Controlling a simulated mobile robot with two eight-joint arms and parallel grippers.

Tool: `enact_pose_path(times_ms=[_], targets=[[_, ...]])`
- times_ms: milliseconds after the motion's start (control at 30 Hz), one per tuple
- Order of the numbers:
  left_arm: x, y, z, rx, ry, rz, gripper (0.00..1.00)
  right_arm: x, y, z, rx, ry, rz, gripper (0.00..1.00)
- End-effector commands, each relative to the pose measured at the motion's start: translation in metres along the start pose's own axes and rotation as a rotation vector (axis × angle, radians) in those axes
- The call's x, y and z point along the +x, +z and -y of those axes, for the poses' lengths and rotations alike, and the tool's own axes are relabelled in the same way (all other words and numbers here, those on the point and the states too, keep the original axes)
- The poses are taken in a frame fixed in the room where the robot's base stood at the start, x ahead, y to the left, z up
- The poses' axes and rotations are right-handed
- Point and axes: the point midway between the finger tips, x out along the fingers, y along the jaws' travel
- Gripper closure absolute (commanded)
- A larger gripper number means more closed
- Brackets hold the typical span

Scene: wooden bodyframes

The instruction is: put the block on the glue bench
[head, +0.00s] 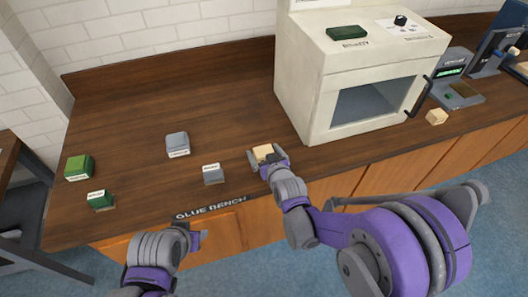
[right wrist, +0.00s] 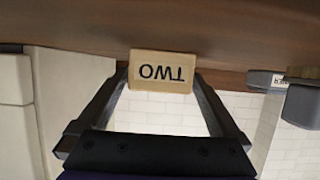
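The pale wooden block (head: 264,152) is at my right gripper (head: 266,158), at the front part of the brown glue bench (head: 130,125).
Grey blocks (head: 178,144) (head: 213,174) and green blocks (head: 79,167) (head: 100,200) stand left on the bench. A white oven-like box (head: 305,75) stands to the right. Another pale block (head: 436,117) lies near a grey scale (head: 458,93). The bench's back left is clear.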

Motion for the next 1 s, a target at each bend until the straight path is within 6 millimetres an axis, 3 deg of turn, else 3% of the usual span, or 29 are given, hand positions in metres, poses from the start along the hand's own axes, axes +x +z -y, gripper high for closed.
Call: enact_pose_path(times_ms=[233, 700, 1000], targets=[[-0.002, -0.003, 0.000, 0.000, 0.000, -0.003, 0.50, -0.009, -0.004, 0.000, 0.000, 0.000, -0.001, 0.00], [-0.003, -0.004, 0.000, 0.000, 0.000, -0.004, 0.50, -0.097, -0.003, 0.000, -0.001, 0.000, -0.001, 0.00], [-0.005, -0.007, 0.000, 0.000, 0.000, -0.006, 0.50, -0.120, -0.003, 0.000, -0.001, 0.000, 0.000, 0.00]])
